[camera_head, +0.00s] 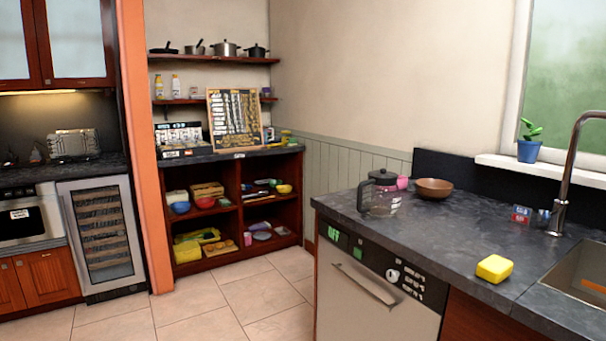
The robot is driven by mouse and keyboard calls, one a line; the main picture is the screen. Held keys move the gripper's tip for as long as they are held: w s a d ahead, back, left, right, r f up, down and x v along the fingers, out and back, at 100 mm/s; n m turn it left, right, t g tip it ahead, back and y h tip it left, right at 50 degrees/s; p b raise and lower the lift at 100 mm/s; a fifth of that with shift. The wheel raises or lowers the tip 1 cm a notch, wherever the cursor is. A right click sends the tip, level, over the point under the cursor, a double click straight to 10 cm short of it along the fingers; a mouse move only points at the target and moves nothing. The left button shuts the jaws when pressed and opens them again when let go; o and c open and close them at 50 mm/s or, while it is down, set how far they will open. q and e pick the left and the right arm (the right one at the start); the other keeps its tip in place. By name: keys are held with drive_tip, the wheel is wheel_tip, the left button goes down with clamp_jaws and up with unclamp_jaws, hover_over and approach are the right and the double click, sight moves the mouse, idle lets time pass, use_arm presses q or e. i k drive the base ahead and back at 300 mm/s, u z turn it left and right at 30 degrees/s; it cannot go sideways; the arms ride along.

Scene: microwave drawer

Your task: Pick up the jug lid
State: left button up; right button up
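A glass jug (380,200) with a dark handle stands upright on the dark countertop, near its left end. The dark jug lid (383,175) with a small knob sits on top of the jug. A pink object (403,183) shows just behind the jug, partly hidden. Neither of my grippers is in the head view.
A brown bowl (434,188) stands right of the jug. A yellow sponge-like block (494,268) lies near the sink (582,283), beside a tall faucet (565,180). A dishwasher (375,290) is under the counter. The tiled floor (240,305) at left is clear.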

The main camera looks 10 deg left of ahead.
sight(383, 173)
drive_tip(key=z, duration=0.25)
drive_tip(key=i, duration=0.95)
